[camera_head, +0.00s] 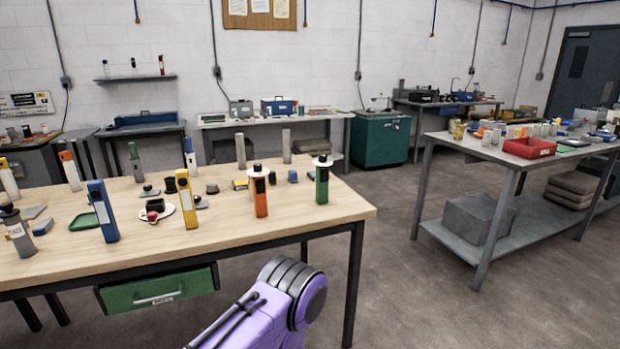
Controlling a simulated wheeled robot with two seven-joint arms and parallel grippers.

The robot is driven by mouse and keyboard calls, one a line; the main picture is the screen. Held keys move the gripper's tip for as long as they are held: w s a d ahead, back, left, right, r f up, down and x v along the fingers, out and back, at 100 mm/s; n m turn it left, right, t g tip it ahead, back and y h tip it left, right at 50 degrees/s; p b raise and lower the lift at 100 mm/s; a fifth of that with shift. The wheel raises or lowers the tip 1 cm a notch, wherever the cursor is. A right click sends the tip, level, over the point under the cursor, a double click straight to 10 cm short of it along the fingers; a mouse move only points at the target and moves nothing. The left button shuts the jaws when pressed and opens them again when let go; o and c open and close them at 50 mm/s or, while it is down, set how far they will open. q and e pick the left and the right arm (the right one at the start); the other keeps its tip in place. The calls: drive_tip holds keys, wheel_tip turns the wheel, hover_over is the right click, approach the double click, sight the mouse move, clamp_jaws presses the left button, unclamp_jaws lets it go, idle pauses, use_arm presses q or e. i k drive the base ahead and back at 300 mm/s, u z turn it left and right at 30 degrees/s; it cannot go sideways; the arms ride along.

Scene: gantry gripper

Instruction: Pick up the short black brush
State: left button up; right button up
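I cannot single out a short black brush for certain at this distance. Several small dark items stand on the wooden table (255,219): a short black cylinder (170,185) beside the yellow upright block, a low dark piece (212,188) to its right, and a black cup-like piece (156,204) on a white disc. Another small dark piece (272,178) sits by the orange upright block. A purple and black link of my own arm shows at the bottom middle, in front of the table. Neither gripper is in view.
Upright blocks, blue (104,212), yellow (187,200), orange (260,195) and green (322,185), stand along the table's front half. A green drawer (158,289) hangs below. A grey bench (480,150) with a red tray (529,147) stands right, across open floor.

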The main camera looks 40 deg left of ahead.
sight(273, 176)
drive_tip(key=i, duration=0.85)
drive_tip(key=u, duration=2.2)
